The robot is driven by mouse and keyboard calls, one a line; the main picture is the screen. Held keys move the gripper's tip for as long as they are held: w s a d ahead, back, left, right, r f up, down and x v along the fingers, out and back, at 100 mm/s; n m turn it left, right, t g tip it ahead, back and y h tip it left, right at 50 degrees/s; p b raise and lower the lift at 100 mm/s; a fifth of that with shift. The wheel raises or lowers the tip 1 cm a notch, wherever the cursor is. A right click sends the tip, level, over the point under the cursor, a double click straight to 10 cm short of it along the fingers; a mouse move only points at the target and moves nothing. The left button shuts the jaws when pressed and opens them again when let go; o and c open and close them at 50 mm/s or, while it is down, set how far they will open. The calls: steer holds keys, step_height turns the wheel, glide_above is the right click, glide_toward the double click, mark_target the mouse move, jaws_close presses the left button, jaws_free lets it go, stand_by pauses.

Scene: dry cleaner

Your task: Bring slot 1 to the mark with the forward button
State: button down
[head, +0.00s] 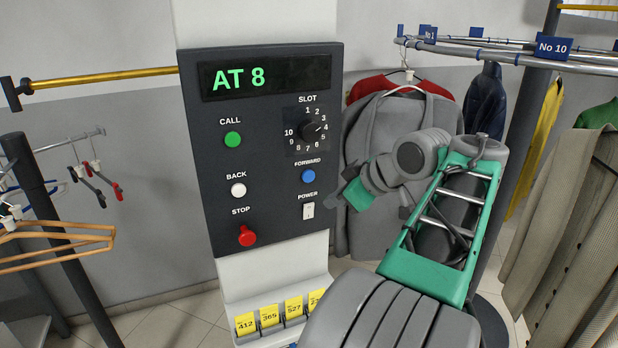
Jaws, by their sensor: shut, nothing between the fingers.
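The dark control panel (262,190) stands in the middle of the head view. Its display (265,77) reads "AT 8" in green. The blue forward button (308,176) is at the panel's right, below the slot dial (308,130). My gripper (343,194) is shut and empty, just right of the panel's edge, near the forward button and power switch (308,210); I cannot tell its exact gap to them. A blue tag "No 1" (428,34) hangs on the rail at the top, and "No 10" (553,48) is right of it. No mark is clearly visible.
The panel also has a green call button (232,139), a white back button (238,190) and a red stop button (247,236). Garments, including a grey jacket (375,130), hang behind my arm. Yellow tickets (269,316) sit below the panel. Hangers (60,235) are at left.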

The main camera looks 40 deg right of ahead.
steer(key=shift+w+d+p, duration=0.2)
steer(key=shift+w+d, duration=0.2)
steer(key=shift+w, duration=1)
steer(key=shift+w+d+p, duration=0.25)
steer(key=shift+w+d, duration=0.2)
steer(key=shift+w, duration=0.95)
steer(key=shift+w+d+p, duration=0.2)
steer(key=shift+w+d, duration=0.2)
steer(key=shift+w, duration=1)
steer(key=shift+w, duration=0.15)
steer(key=shift+w+d, duration=0.1)
steer(key=shift+w, duration=0.15)
steer(key=shift+w+d+p, duration=0.1)
steer(key=shift+w+p, duration=0.2)
steer(key=shift+w, duration=0.1)
steer(key=shift+s, duration=0.1)
steer(key=shift+s+a+b, duration=0.25)
steer(key=shift+s+b, duration=0.05)
steer(key=shift+s, duration=0.4)
steer(key=shift+s+a+b, duration=0.15)
steer(key=shift+s+a, duration=0.1)
steer(key=shift+s, duration=0.55)
steer(key=shift+s+a+b, duration=0.2)
steer(key=shift+s, duration=0.6)
steer(key=shift+s+a+b, duration=0.15)
steer(key=shift+s+a, duration=0.1)
steer(key=shift+s, duration=0.55)
